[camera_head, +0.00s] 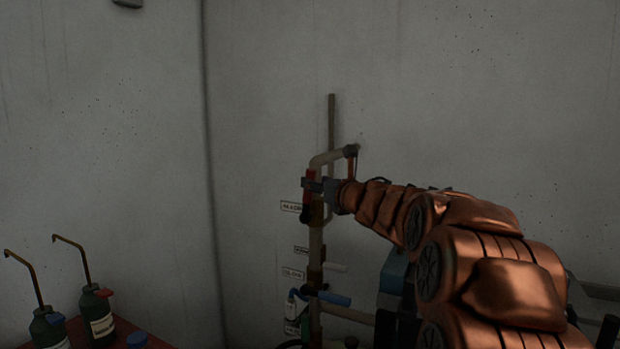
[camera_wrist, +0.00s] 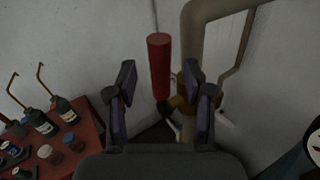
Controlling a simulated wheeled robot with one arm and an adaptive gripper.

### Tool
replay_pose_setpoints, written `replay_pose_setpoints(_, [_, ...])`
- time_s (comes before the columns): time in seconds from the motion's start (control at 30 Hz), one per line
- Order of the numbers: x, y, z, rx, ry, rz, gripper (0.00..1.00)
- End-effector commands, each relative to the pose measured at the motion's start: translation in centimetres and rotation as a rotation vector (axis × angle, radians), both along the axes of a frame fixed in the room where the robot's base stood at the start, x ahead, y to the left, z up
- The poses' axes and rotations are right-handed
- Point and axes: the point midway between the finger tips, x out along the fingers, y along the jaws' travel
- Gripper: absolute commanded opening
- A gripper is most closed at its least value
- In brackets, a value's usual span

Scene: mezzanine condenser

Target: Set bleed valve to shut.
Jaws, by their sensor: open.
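A red lever handle (camera_wrist: 159,68) stands upright beside a beige pipe (camera_wrist: 194,28) in the wrist view, its lower end near a brass-coloured valve body (camera_wrist: 180,103). In the head view the red handle (camera_head: 309,173) shows beside the pipe, partly covered by my gripper (camera_head: 314,185). In the wrist view my gripper (camera_wrist: 162,92) is open, with the red handle seen between its two fingers and gaps on both sides. I cannot tell how far beyond the fingertips the handle is. The labels are too small to read, so I cannot tell which valve is the bleed valve.
Several labels (camera_head: 291,206) sit beside the pipe. A red table (camera_wrist: 88,142) at left holds dark bottles (camera_wrist: 63,110) and jars. Bare concrete walls (camera_head: 270,90) stand behind.

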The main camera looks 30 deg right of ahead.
Motion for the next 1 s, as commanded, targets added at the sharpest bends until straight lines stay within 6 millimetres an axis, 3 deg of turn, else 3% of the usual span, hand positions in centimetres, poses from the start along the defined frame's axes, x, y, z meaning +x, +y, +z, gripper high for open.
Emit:
replay_pose_setpoints(0.3, [3.4, 0.0, 0.2, 0.001, -0.001, 0.003, 0.52])
replay_pose_setpoints(0.77, [4.1, -0.1, 0.0, 0.001, -0.001, 0.0, 0.52])
replay_pose_setpoints(1.0, [4.1, -0.1, 0.0, 0.001, -0.001, -0.001, 0.28])
